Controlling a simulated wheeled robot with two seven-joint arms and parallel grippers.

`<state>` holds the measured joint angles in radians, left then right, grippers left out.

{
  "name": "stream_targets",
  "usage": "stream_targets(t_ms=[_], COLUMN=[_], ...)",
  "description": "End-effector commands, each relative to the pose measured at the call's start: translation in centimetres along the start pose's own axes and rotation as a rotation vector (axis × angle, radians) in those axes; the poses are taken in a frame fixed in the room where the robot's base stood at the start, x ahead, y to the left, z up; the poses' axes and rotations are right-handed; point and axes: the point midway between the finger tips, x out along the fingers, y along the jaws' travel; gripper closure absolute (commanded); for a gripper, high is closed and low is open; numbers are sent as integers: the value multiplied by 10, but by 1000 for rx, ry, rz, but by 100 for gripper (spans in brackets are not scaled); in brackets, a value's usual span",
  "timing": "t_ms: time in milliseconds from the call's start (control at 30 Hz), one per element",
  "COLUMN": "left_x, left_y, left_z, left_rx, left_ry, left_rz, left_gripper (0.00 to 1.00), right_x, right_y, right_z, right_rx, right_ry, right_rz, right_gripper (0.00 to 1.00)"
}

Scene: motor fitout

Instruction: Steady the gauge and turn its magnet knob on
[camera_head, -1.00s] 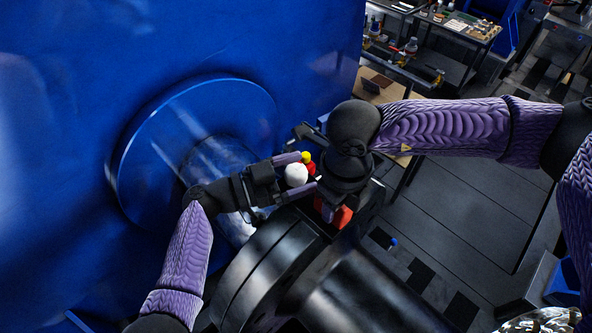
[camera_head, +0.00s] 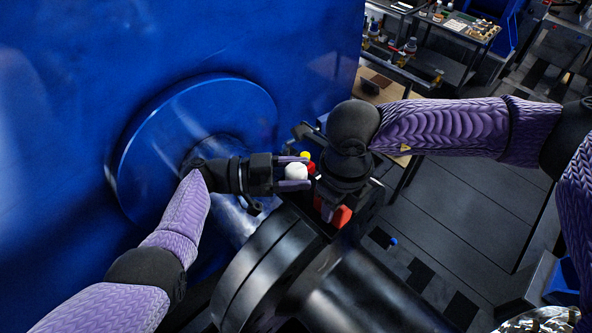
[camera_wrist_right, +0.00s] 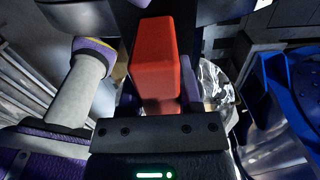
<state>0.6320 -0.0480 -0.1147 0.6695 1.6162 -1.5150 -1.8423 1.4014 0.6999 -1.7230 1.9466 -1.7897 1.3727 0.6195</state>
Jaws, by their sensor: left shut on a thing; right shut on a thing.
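The gauge shows in the head view as a white round part (camera_head: 296,172) with a small yellow piece (camera_head: 305,155) and a red piece (camera_head: 311,168) beside it. My left gripper (camera_head: 292,171) is shut on the white part, one finger on each side. Below and to the right, my right gripper (camera_head: 329,210) is shut on a red block (camera_head: 341,216), which appears to be the magnet knob. In the right wrist view the red block (camera_wrist_right: 155,62) stands between the fingers, which are partly hidden behind it. My right wrist hides most of the gauge's base.
A black motor housing (camera_head: 345,290) lies just below the grippers. A large blue wall with a round blue flange (camera_head: 150,150) and a shiny shaft stands at left. A cluttered bench (camera_head: 455,25) is at the back right, with open floor (camera_head: 470,205) in front.

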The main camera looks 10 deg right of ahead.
Motion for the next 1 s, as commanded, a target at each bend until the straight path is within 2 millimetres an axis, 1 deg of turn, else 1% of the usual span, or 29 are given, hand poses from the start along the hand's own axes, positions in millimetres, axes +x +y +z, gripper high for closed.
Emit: stream_targets(t_ms=[33, 200, 533, 567, 600, 667, 700, 733, 1000], left_x=[-2, -2, -2, -2, -2, -2, -2, -2, -1], left_y=[-2, 0, 1, 1, 1, 1, 1, 1, 1], left_z=[2, 0, 0, 0, 0, 0, 0, 0, -2], left_rx=[-2, -3, -3, -3, -3, -3, -4, -4, -4], left_ry=[-9, -4, 0, 0, 1, 1, 1, 1, 2], left_rz=[10, 60, 71, 71, 71, 72, 72, 72, 74], left_gripper=[100, 100, 100, 41, 32, 20, 11, 8, 8], right_x=[1, 0, 1, 1, 1, 1, 1, 1, 1], right_y=[1, 1, 1, 1, 1, 1, 1, 1, 1], right_z=[-2, -2, -2, -2, -2, -2, -2, -2, -2], right_rx=[-4, -4, -3, -3, -2, -2, -2, -2, -3], right_ry=[7, 8, 9, 9, 9, 9, 9, 9, 8], right_rz=[1, 1, 1, 1, 1, 1, 1, 1, 2], right_gripper=[100, 100, 100, 100, 100, 100, 100, 100, 100])
